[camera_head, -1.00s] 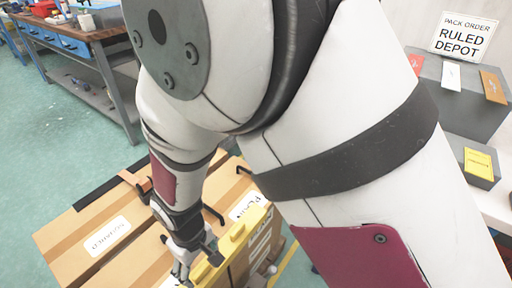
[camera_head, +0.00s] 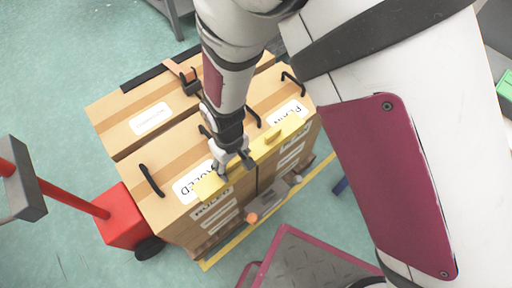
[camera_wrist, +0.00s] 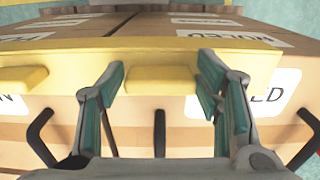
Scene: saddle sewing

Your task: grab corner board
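The yellow corner board (camera_head: 292,132) lies along the top front edge of the strapped cartons. It also spans the wrist view (camera_wrist: 60,57) from side to side. My gripper (camera_head: 232,168) is over the board's left half, pointing down. In the wrist view my gripper (camera_wrist: 160,78) has its two fingers spread, one on each side of a raised yellow block (camera_wrist: 160,80) on the board. Narrow gaps seem to show between the block and the fingers. A second raised block (camera_head: 272,136) stands farther right in the head view.
The brown cartons (camera_head: 130,150) carry white labels and black handles (camera_head: 151,180). A red wheeled truck (camera_head: 120,222) stands at the left. A dark plate with a magenta frame (camera_head: 310,262) is at the front. Green floor is open at the upper left.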

